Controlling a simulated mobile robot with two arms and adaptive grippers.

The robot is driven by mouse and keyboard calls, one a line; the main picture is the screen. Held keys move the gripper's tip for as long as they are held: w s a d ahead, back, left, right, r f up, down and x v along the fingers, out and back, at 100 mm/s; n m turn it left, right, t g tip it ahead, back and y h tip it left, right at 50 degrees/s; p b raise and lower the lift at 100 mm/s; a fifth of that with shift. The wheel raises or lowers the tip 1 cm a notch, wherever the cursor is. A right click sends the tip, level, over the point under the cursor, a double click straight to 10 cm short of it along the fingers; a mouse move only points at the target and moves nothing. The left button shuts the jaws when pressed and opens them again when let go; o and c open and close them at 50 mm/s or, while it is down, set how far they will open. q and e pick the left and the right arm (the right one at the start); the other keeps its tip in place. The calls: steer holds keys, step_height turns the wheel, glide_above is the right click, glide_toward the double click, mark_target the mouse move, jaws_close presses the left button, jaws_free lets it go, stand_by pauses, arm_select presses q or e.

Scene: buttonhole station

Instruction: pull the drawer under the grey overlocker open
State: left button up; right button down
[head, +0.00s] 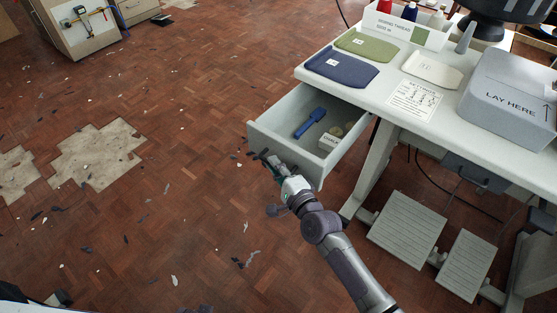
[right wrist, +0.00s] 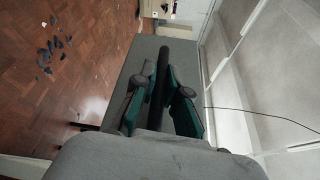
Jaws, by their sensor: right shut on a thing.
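The drawer (head: 310,170) is pulled well out from under the pale table, with its inside exposed. It holds a blue tool (head: 308,124), a small pale box (head: 328,142) and a small round item. My right gripper (head: 263,158) is at the drawer's outer front. In the right wrist view its green-sided fingers (right wrist: 165,95) are shut on the dark bar handle (right wrist: 164,62), in front of the grey drawer front (right wrist: 113,100). A dark machine (head: 490,28) is cut off at the top right; I cannot tell if it is the overlocker. My left gripper is out of view.
Foot pedals (head: 406,228) stand below. The parquet floor (head: 190,180) left of the drawer is open, with scattered scraps.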

stand_by(0.3)
steer(key=c, duration=1.2)
jaws_free()
steer(key=shift+s+d, duration=0.3)
steer(key=shift+s, duration=0.2)
steer(key=v, duration=1.1)
